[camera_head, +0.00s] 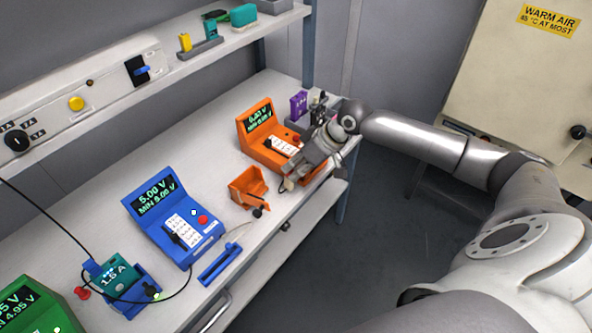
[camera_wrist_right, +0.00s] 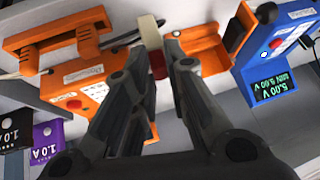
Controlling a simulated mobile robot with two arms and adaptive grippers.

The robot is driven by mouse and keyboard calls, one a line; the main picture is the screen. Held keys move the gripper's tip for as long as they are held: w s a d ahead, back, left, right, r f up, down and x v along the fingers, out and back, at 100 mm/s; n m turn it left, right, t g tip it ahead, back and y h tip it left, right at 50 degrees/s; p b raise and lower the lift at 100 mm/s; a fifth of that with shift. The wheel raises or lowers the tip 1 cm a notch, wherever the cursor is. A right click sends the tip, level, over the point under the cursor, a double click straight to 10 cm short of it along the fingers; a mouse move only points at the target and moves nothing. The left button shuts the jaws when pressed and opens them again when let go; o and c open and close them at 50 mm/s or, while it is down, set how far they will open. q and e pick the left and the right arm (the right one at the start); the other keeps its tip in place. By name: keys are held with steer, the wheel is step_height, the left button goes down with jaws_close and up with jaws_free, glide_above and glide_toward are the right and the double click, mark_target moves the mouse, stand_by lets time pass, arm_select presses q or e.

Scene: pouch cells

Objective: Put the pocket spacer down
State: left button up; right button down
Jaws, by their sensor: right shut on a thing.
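My right gripper (camera_wrist_right: 160,58) is shut on a small cream and red piece (camera_wrist_right: 150,33), which I take to be the pocket spacer. The piece sticks out past the fingertips, and its lower part is partly hidden between them. In the head view my right gripper (camera_head: 295,178) points down at the front of the bench, just right of the open orange cradle (camera_head: 249,187) and in front of the orange meter (camera_head: 266,140). I cannot tell whether the piece touches anything below it. My left gripper is not in view.
A blue meter (camera_head: 172,220) and a blue bar (camera_head: 220,264) lie to the left. A purple block (camera_head: 298,103) stands behind my right wrist. An orange bar (camera_wrist_right: 62,40) lies beside the held piece in the wrist view. Cables cross the bench near the cradles.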

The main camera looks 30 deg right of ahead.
steer(key=shift+f, duration=0.9)
steer(key=c, duration=1.4)
jaws_free()
steer(key=shift+f, duration=0.1)
steer(key=shift+c, duration=0.2)
steer(key=b+v, duration=0.1)
steer(key=v, duration=1.1)
steer(key=shift+a, duration=0.1)
